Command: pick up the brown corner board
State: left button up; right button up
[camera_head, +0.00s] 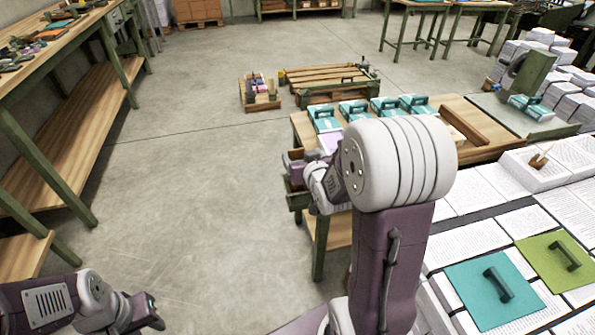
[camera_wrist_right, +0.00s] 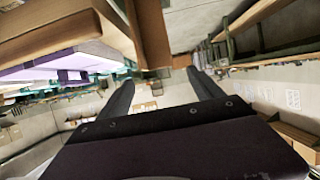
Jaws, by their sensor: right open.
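A brown board-like piece (camera_wrist_right: 150,35) stands out in the right wrist view, just beyond and above the fingers, at a table's edge; it may be the corner board. My right gripper (camera_wrist_right: 163,90) is open, with its two dark fingers apart and nothing between them. In the head view the right gripper (camera_head: 296,168) is at the left end of the wooden table (camera_head: 458,104), partly hidden by my own wrist. A brown strip (camera_head: 478,125) also lies on that table. My left gripper (camera_head: 150,312) is low at the bottom left, away from the table; its jaw opening is unclear.
Teal boards with handles (camera_head: 355,110) lie along the table's far edge. Paper stacks (camera_head: 475,240) with a teal board (camera_head: 495,290) and a green board (camera_head: 558,260) fill the right. A pallet (camera_head: 330,80) stands beyond. The floor (camera_head: 200,190) at left is clear.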

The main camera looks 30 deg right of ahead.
aim_at(297, 150)
jog(key=x, duration=0.2)
jog(key=shift+w+f+b, duration=0.25)
jog(key=shift+b, duration=0.1)
jog(key=b+x, duration=0.1)
jog(key=x, duration=0.4)
jog(key=shift+w+d+f, duration=0.1)
jog(key=shift+w+f, duration=0.05)
jog(key=shift+f, duration=0.1)
jog(key=shift+r, duration=0.15)
grip_shut()
